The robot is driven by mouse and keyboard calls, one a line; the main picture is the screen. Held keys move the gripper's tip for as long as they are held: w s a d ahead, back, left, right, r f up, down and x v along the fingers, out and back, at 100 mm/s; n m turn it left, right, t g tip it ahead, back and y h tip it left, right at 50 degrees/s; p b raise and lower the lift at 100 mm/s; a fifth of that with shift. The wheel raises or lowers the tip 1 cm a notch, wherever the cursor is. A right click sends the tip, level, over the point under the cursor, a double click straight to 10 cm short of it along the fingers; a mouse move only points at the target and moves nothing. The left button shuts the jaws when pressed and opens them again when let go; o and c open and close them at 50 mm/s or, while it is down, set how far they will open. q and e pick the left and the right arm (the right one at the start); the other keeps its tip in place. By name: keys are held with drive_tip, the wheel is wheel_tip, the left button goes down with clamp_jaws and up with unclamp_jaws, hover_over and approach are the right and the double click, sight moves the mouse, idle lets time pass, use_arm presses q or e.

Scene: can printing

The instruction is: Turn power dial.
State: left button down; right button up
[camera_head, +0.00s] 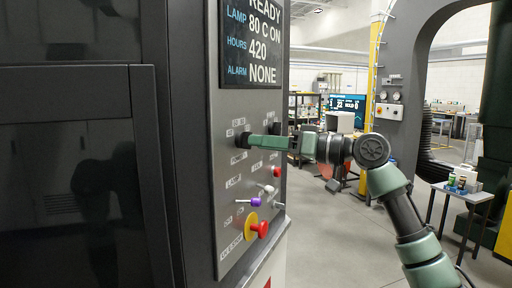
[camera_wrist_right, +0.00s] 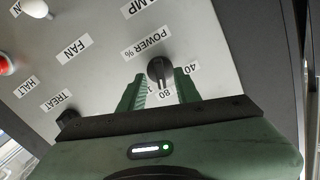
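The power dial (camera_wrist_right: 160,69) is a dark round knob with a pale pointer, under a "POWER %" label on the grey panel (camera_wrist_right: 215,50). Numbers including 40 and 80 are printed beside it. In the right wrist view, my right gripper (camera_wrist_right: 160,84) has its two green fingers apart, one on either side of the dial; whether they touch it I cannot tell. In the head view my right gripper (camera_head: 250,140) reaches in from the right to a dark knob (camera_head: 241,141) on the cabinet panel. My left gripper is not in view.
A screen (camera_head: 251,45) above reads READY, lamp 80 C ON, hours 420, alarm NONE. Below the gripper are a red emergency stop on yellow (camera_head: 257,230), a purple knob (camera_head: 255,202) and a red button (camera_head: 277,172). Another dark knob (camera_wrist_right: 68,120) sits near "TREAT".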

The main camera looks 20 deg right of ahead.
drive_tip(key=b+v, duration=0.1)
drive_tip(key=v, duration=0.4)
drive_tip(key=shift+s+d+f+b, duration=0.1)
drive_tip(key=shift+s+d+b, duration=0.05)
drive_tip(key=shift+b, duration=0.2)
